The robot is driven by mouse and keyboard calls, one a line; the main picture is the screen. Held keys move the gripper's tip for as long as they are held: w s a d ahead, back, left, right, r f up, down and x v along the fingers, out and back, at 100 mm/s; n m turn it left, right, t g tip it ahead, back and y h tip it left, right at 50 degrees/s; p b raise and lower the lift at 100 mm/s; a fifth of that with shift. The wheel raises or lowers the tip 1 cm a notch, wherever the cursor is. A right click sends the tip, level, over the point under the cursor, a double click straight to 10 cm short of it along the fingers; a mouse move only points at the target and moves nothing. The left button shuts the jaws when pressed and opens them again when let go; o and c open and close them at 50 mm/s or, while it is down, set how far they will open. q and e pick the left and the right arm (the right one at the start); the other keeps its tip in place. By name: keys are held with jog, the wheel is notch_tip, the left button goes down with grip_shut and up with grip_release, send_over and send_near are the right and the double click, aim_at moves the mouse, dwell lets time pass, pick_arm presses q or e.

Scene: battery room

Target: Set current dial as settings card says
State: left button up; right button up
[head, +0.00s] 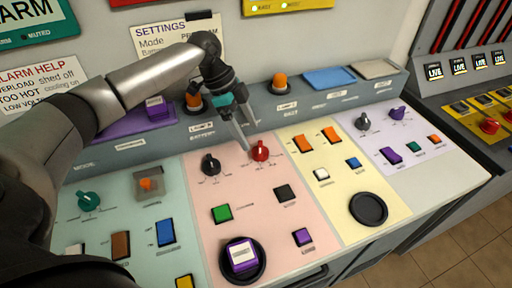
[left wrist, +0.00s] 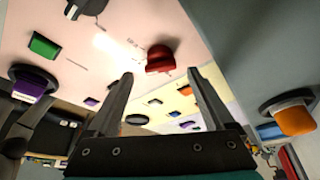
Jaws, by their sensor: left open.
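The settings card (head: 160,40) stands on the back panel, headed SETTINGS, with a Mode line; my arm hides much of it. My left gripper (head: 246,138) is open and empty, fingers pointing down close to a red dial (head: 260,151) on the pink panel. In the left wrist view the red dial (left wrist: 162,58) shows just beyond the gap between the fingertips (left wrist: 160,76), not held. A black dial (head: 210,164) sits left of the red one. I cannot read which dial is the current dial. My right gripper is not in view.
A green dial (head: 88,201) is on the teal panel, and a grey dial (head: 363,122) and a purple dial (head: 398,113) are on the lilac panel. An orange-topped button (head: 194,101) stands behind the pink panel. A purple block (head: 241,254) sits in a black ring.

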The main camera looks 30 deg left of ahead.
aim_at(257, 150)
pick_arm(q)
jog(key=x, duration=0.6)
jog(key=shift+d+b, duration=0.1)
jog(key=shift+b, duration=0.2)
jog(key=shift+c, duration=0.2)
jog(key=c, duration=1.2)
jog(key=shift+o, duration=0.2)
jog(key=n+p, duration=0.2)
jog(key=p, duration=0.2)
jog(key=n+t+y+p, duration=0.1)
jog(key=n+p, duration=0.1)
jog(key=p, duration=0.3)
jog(key=n+t+p, duration=0.1)
jog(key=n+p, duration=0.2)
jog(key=p, duration=0.1)
jog(key=shift+s+d+r, duration=0.2)
jog(key=shift+s+r, duration=0.05)
jog(key=shift+r, duration=0.05)
jog(key=shift+f+n+t+y+p, duration=0.15)
jog(key=shift+n+t+y+p, duration=0.3)
jog(key=shift+n+p, duration=0.6)
jog(key=o, duration=1.2)
jog(key=shift+f, duration=0.1)
